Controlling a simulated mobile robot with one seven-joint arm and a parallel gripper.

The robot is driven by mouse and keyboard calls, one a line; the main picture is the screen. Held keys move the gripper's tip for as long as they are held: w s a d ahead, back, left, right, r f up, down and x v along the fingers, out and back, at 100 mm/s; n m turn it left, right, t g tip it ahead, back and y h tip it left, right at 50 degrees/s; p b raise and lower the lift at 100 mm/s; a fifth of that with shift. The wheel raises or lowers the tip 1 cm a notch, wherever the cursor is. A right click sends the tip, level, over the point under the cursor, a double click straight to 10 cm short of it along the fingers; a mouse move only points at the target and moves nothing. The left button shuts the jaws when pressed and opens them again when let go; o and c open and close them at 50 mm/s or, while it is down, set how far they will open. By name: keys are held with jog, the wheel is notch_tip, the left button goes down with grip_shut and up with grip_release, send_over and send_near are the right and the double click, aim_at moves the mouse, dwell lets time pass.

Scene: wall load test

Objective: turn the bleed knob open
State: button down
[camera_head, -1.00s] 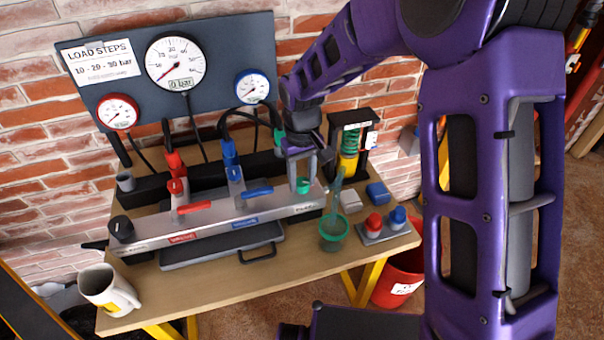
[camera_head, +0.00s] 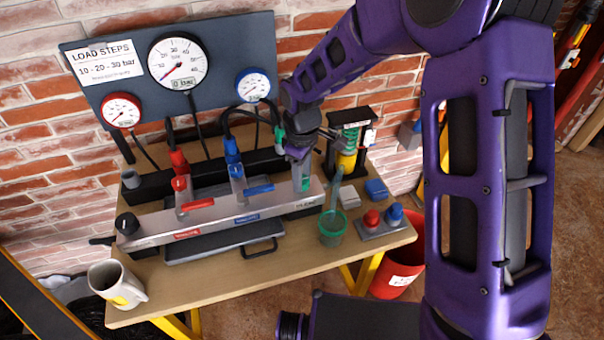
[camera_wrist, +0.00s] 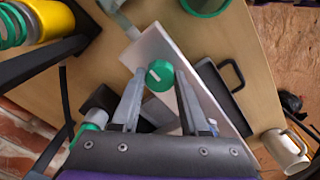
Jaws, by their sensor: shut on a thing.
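The bleed knob (camera_wrist: 159,76) is a round green knob with a white mark, at the end of the grey metal manifold (camera_head: 205,229). In the wrist view it sits between my two fingertips. My gripper (camera_wrist: 160,84) is shut on it from above. In the head view my gripper (camera_head: 302,180) stands over the right end of the manifold, and its fingers hide most of the knob, with only a little green showing.
Red (camera_head: 196,203) and blue (camera_head: 259,189) levers stand left of my gripper. A green cup (camera_head: 333,240) with a tube is close on the right, near red and blue caps. A mug (camera_head: 112,288) stands at the front left. The main gauge (camera_head: 177,62) reads 0 bar.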

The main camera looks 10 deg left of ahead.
dwell(0.4)
jog(key=shift+c, duration=2.1)
grip_release()
notch_tip(320, 180, up, 17)
jog(key=p, duration=0.2)
jog(key=shift+r, duration=0.2)
